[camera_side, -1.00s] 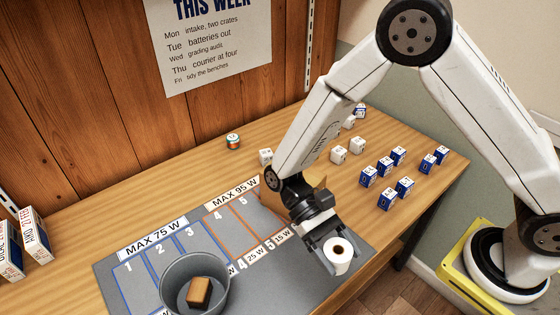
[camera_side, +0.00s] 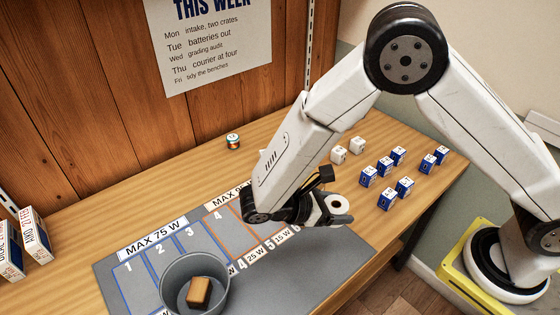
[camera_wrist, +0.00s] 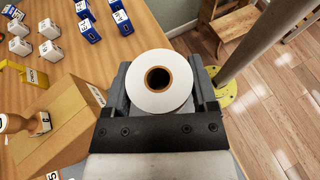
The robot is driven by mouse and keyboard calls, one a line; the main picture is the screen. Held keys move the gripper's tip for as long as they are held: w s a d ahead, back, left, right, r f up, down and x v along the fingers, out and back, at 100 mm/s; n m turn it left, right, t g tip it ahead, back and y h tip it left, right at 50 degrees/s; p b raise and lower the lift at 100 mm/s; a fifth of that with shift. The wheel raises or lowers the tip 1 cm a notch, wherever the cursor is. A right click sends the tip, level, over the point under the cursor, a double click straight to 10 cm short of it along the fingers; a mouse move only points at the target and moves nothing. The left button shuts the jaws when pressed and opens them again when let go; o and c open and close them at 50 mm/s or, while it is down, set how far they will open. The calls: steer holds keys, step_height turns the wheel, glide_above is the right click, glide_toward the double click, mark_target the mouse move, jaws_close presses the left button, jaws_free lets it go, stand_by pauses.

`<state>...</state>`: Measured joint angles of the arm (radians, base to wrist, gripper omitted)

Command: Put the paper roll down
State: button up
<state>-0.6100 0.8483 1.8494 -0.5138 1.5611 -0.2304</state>
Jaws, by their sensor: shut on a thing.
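The white paper roll (camera_side: 337,204) with a brown core is in my gripper (camera_side: 332,212). In the wrist view the roll (camera_wrist: 159,82) sits between the two grey fingers of my gripper (camera_wrist: 160,90), its round end facing the camera. In the side view it is at the right end of the grey mat (camera_side: 300,265), near the bench's front edge. I cannot tell its exact height above the bench.
White and blue boxes (camera_side: 386,199) stand on the bench to the right. A grey bin (camera_side: 165,275) holding a brown block (camera_side: 199,291) stands front left. The mat's front right is bare.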

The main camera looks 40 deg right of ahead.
steer(key=w+a+r+n+t+y, duration=0.3)
steer(key=w+a+r+n+t, duration=0.1)
steer(key=w+n+t, duration=0.45)
steer(key=w+a+r+n+t+y, duration=0.2)
steer(key=w+a+r+n+t, duration=0.15)
steer(key=w+n+t, duration=0.45)
step_height(320, 180, down, 11)
steer(key=shift+w+m, duration=0.35)
steer(key=shift+w, duration=0.05)
steer(key=shift+w+d, duration=0.1)
steer(key=w+a+f, duration=0.1)
steer(key=w+f, duration=0.1)
steer(key=w, duration=0.1)
steer(key=w+a+f, duration=0.1)
steer(key=w+f, duration=0.2)
steer(key=w, duration=0.1)
steer(key=w+a+f, duration=0.1)
steer(key=w+f, duration=0.1)
steer(key=w, duration=0.2)
steer(key=shift+w+a+f, duration=0.15)
steer(key=shift+f, duration=0.2)
steer(key=shift+w+a+f, duration=0.25)
steer(key=shift+w+f, duration=0.55)
steer(key=shift+f, duration=0.1)
